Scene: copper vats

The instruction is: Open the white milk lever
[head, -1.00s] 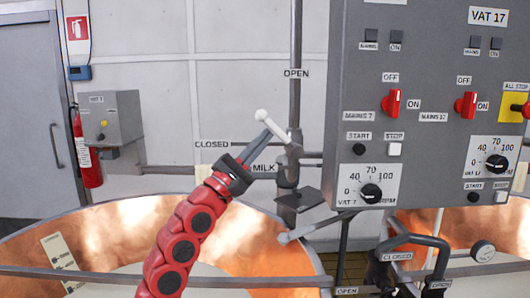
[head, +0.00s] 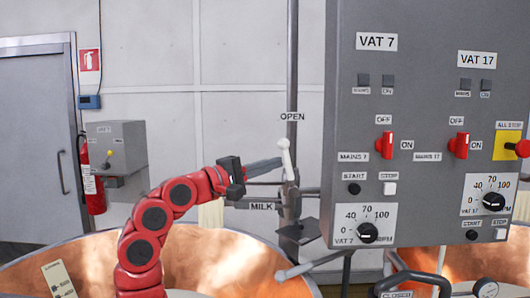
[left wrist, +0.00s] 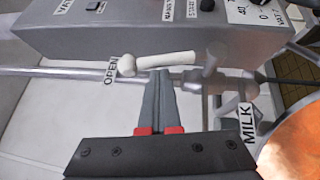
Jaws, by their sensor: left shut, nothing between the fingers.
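The white milk lever (head: 287,160) stands nearly upright on its pipe fitting, its ball end up and just below the OPEN label (head: 292,117). The MILK label (head: 262,207) is below and left of the pivot. My left gripper (head: 279,162) comes in from the left with its fingers shut and empty, the tips at the lever's left side. In the left wrist view the lever (left wrist: 165,62) lies across the tips of my left gripper (left wrist: 160,76), which appear to touch it or nearly so. My right gripper is out of view.
A grey control box (head: 420,130) with red switches and dials stands close on the right. Copper vats (head: 205,265) lie below. A second lever (head: 312,264) sits under the milk valve.

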